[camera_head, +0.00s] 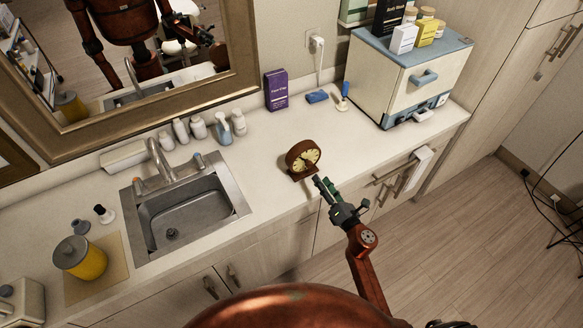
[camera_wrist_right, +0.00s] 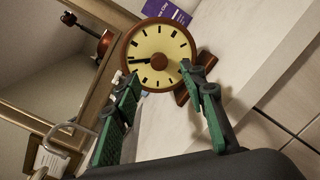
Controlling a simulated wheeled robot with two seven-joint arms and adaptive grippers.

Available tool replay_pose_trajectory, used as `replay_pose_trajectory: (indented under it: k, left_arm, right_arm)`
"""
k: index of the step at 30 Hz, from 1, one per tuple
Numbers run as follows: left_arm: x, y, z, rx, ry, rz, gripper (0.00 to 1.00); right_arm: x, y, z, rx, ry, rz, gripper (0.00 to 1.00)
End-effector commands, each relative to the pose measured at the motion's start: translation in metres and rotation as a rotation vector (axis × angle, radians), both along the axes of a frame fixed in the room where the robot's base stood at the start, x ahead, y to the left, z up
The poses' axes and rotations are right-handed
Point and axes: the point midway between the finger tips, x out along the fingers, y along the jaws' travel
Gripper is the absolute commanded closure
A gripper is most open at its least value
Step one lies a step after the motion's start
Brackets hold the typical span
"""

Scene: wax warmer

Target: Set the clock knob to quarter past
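A round clock (camera_head: 300,156) with a brown rim, cream face and dark marks stands on the counter near its front edge. In the right wrist view the clock (camera_wrist_right: 172,43) faces me, tilted in the picture. A brown round knob (camera_wrist_right: 159,61) is at its centre, and a dark hand points left in the picture. My right gripper (camera_head: 319,182) is in front of the clock, at its lower right in the head view. My left gripper is not directly in view.
A sink (camera_head: 185,212) lies left of the clock, with several small bottles (camera_head: 199,127) behind it. A purple box (camera_head: 276,90) stands at the back wall. A white and blue cabinet (camera_head: 385,80) stands at the right. The counter around the clock is clear.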

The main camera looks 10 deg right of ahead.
Motion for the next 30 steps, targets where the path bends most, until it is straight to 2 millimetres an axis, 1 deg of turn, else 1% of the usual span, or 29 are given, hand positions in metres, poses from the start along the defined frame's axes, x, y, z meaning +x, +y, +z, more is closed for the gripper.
replay_pose_trajectory:
  k: [1, 2, 9, 15, 20, 26, 30]
  left_arm:
    - [0.001, 0.000, 0.001, 0.001, -0.001, -0.001, 0.50]
    - [0.001, 0.001, 0.001, 0.001, -0.001, -0.001, 0.48]
    - [0.006, 0.005, 0.004, 0.005, -0.006, -0.004, 0.32]
    - [0.005, 0.007, 0.004, 0.008, -0.005, -0.002, 0.18]
    - [0.002, 0.007, 0.004, 0.008, -0.001, 0.000, 0.08]
    - [-0.001, 0.008, 0.004, 0.008, 0.003, 0.000, 0.08]
    - [-0.002, 0.008, 0.004, 0.008, 0.003, 0.001, 0.08]
  right_arm:
    - [0.004, 0.001, 0.001, 0.001, -0.002, -0.001, 0.61]
    - [0.008, 0.002, 0.002, 0.001, -0.002, -0.001, 0.61]
    - [0.045, 0.015, 0.002, 0.003, -0.002, 0.003, 0.61]
    - [0.067, 0.022, 0.001, 0.001, -0.001, 0.004, 0.61]
    - [0.073, 0.024, 0.000, 0.001, 0.000, 0.004, 0.61]
    - [0.073, 0.024, 0.000, 0.000, 0.000, 0.004, 0.61]
    - [0.073, 0.023, 0.000, 0.000, 0.000, 0.005, 0.70]
